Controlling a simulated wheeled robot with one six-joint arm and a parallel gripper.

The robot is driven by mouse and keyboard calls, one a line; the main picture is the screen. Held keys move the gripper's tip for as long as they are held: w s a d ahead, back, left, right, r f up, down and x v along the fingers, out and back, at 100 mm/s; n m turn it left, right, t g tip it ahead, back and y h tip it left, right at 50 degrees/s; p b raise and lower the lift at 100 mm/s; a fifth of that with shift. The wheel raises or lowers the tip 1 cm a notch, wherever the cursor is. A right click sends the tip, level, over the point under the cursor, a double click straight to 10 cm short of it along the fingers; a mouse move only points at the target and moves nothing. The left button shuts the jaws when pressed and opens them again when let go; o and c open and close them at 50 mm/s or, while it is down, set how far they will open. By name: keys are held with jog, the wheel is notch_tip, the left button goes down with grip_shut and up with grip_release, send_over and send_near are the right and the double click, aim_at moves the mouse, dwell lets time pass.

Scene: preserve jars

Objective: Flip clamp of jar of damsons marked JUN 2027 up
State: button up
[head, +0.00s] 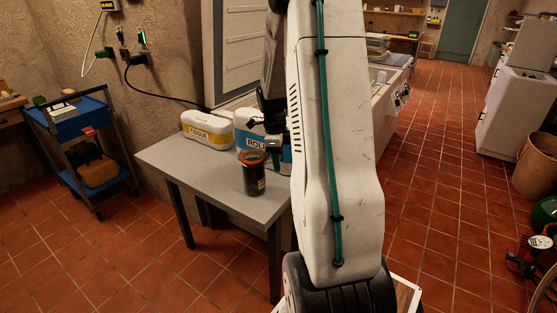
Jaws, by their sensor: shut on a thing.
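A dark glass jar (254,179) with an orange-red band near its top stands upright near the front edge of a small grey table. A pale label shows on its right side, too small to read, so I cannot confirm JUN 2027 or damsons. My gripper (272,150) is at the top right of the jar, beside its lid, and is shut on what appears to be the jar's clamp. The clamp itself is too small and dark to make out, and its angle cannot be told. My arm covers the area right of the jar.
The table's left front is clear. A blue trolley (83,140) stands at the left. Open tiled floor lies right of my arm.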

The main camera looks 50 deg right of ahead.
jog(key=o, duration=1)
notch_tip(320, 180, up, 8)
jog(key=shift+w+a+f, duration=0.15)
jog(key=shift+w, duration=0.15)
